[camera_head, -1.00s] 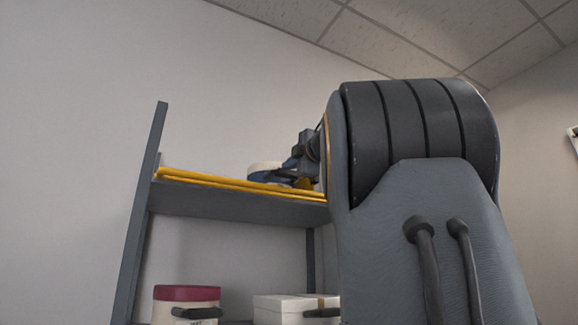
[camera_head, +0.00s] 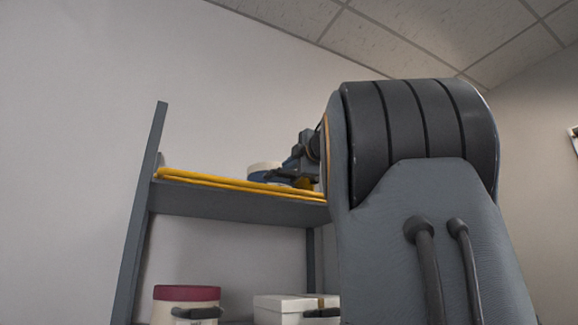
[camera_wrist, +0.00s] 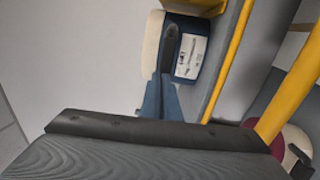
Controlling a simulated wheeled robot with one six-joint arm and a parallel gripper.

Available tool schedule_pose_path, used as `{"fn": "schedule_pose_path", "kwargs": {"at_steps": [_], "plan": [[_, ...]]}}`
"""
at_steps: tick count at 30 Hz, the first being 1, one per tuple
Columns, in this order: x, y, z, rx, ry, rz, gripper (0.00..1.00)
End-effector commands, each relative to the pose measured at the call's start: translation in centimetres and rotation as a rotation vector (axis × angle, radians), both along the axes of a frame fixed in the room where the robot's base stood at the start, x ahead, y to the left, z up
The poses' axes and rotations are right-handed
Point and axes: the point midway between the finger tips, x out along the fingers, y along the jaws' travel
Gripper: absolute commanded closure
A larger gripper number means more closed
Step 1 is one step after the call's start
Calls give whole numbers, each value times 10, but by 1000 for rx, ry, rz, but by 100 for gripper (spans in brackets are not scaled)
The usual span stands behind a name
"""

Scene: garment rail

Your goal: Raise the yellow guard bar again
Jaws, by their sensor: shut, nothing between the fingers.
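The yellow guard bar (camera_head: 235,184) lies low along the front edge of the upper shelf in the head view. Two yellow lengths run close together there. In the wrist view, one yellow length (camera_wrist: 229,60) runs beside my fingers on the right, and another (camera_wrist: 291,88) crosses further right. My gripper (camera_wrist: 167,82) is shut and empty, its fingertips in front of a blue-and-cream container with a label (camera_wrist: 188,57). In the head view my gripper (camera_head: 287,170) is above the shelf near the bar's right part. My arm hides the bar's right end; I cannot tell whether the fingers touch it.
The blue-and-cream container stands on the upper shelf (camera_head: 225,204). Below are a round tin with a red lid (camera_head: 187,294) and a white box (camera_head: 285,306) with a dark handle. A grey upright (camera_head: 140,205) bounds the shelf at left. The space above the shelf's left part is clear.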

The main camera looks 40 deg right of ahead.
Motion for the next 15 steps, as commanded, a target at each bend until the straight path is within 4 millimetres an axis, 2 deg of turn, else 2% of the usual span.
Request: {"fn": "schedule_pose_path", "kwargs": {"at_steps": [1, 5, 15], "plan": [[0, 0, 0, 0, 0, 0, 88], [0, 0, 0, 0, 0, 0, 68], [-3, 0, 0, 0, -1, -1, 68]]}}
